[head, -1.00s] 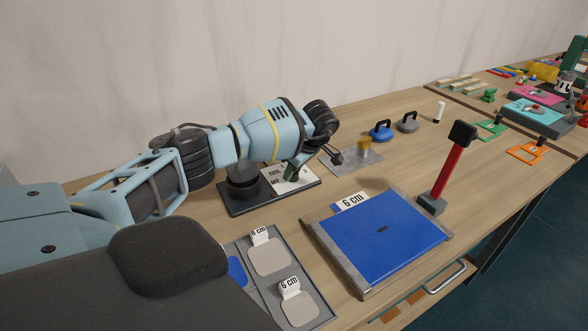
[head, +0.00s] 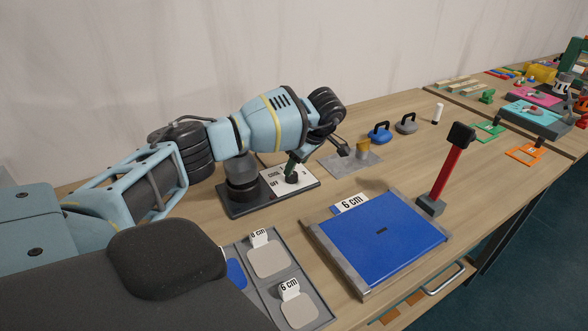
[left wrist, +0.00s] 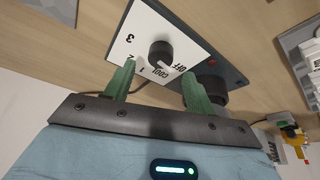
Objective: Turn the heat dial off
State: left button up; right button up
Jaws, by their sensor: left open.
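The heat dial, a black round knob (left wrist: 160,53), stands on a white plate (left wrist: 135,30) marked OFF, COOL, 1, 2 and 3. In the head view the knob (head: 291,178) is on the right part of a dark base (head: 240,207), beside a black round block (head: 242,177). My left gripper (left wrist: 159,69) is open, its green fingers spread wider than the knob. The fingertips point at the plate, one toward each side of the knob; contact is not visible. In the head view the left gripper (head: 290,166) is just above the knob. The dial's exact setting is unclear.
The wall (head: 200,60) is behind.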

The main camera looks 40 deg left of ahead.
pick_arm(q)
jog(key=v, duration=0.3)
jog(key=shift+d+r, duration=0.2)
jog(key=shift+r, duration=0.05)
dwell(0.4)
